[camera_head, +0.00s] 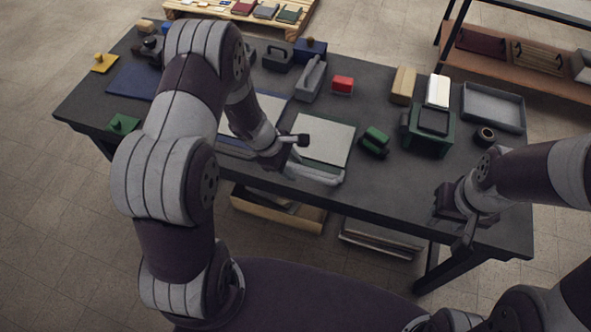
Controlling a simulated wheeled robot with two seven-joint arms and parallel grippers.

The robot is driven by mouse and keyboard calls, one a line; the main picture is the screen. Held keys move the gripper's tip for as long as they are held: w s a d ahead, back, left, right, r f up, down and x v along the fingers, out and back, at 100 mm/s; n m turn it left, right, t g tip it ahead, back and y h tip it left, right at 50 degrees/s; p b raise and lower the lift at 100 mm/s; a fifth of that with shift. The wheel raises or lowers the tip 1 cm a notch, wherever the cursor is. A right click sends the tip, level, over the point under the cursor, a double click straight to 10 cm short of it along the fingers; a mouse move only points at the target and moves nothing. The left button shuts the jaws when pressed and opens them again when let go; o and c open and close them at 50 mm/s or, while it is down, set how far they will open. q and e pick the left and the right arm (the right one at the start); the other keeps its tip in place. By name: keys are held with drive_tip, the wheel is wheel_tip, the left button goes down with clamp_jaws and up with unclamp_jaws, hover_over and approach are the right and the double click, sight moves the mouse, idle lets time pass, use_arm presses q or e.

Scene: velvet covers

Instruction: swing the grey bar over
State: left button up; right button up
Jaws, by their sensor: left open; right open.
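A light grey bar (318,176) lies along the front edge of a green-edged board with a pale panel (324,139), near the table's front edge. My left gripper (293,152) is open beside the left end of the bar and the pale panel. I cannot tell whether it touches the bar. Part of the board's left side is hidden by my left gripper. My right gripper (457,222) is open over the table's front right part, well apart from the bar.
The dark table (383,185) also bears a green box (429,130), a green block (375,141), a red block (343,84), a grey tray (494,108) and a roll of tape (485,136). A grey upright piece (311,79) stands behind the board. My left arm hides part of the table.

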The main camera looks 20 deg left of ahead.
sight(298, 172)
use_arm(q)
drive_tip(key=shift+x, duration=1.5)
drive_tip(key=shift+a+r, duration=0.1)
drive_tip(key=shift+c, duration=0.9)
clamp_jaws()
